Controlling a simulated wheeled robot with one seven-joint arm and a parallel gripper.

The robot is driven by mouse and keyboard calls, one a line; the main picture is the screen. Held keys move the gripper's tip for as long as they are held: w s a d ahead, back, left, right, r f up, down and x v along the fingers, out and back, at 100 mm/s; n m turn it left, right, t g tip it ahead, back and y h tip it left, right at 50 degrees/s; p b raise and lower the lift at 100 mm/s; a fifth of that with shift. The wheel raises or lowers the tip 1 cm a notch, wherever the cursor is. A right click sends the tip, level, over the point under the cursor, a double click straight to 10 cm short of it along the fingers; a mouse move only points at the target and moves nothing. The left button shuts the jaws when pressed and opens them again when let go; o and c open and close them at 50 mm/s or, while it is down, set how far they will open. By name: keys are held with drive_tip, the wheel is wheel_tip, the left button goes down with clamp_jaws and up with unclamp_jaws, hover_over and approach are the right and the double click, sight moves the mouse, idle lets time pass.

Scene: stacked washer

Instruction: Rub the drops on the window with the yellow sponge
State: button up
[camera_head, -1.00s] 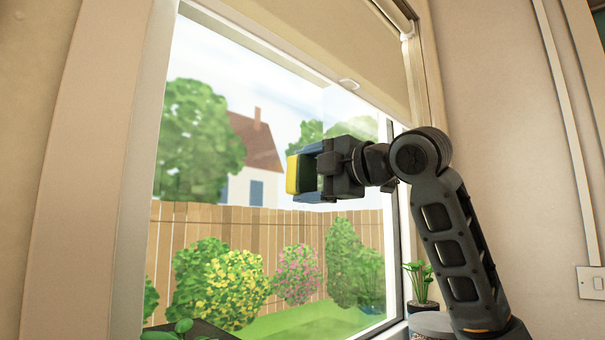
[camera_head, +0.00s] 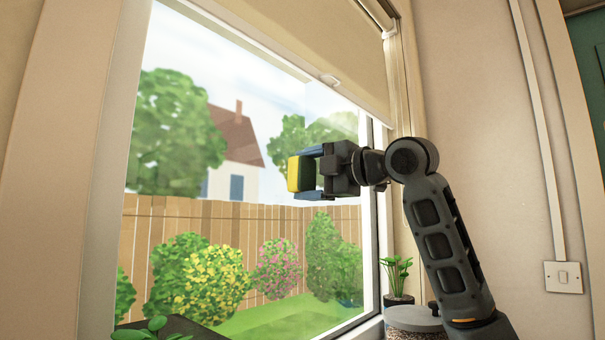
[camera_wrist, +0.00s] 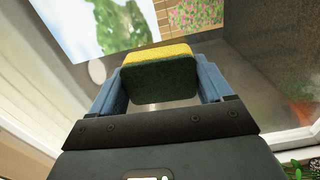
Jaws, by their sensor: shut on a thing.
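The window (camera_head: 245,110) fills the middle of the head view, with a garden, fence and house beyond the glass. My gripper (camera_head: 312,174) is in front of the glass at its right half, pointing left. It is shut on the yellow sponge (camera_head: 293,174), which has a dark green back. In the wrist view the sponge (camera_wrist: 158,78) sits between the blue fingers, its green side toward me and its yellow edge at the top. I cannot tell whether the sponge touches the glass. I cannot make out clear drops; a faint pale patch (camera_head: 345,122) shows on the upper right of the pane.
A rolled blind (camera_head: 320,40) hangs over the window's top. A potted plant (camera_head: 397,278) and a lidded jar (camera_head: 413,322) stand at the sill's right end. Another plant (camera_head: 150,330) is at the lower left. A light switch (camera_head: 563,277) is on the right wall.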

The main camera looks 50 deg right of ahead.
drive_tip(key=shift+d+f, duration=0.15)
drive_tip(key=shift+d, duration=2.1)
drive_tip(key=s, duration=0.6)
drive_tip(key=shift+b, duration=0.35)
drive_tip(key=shift+a, duration=0.1)
drive_tip(key=s, duration=0.3)
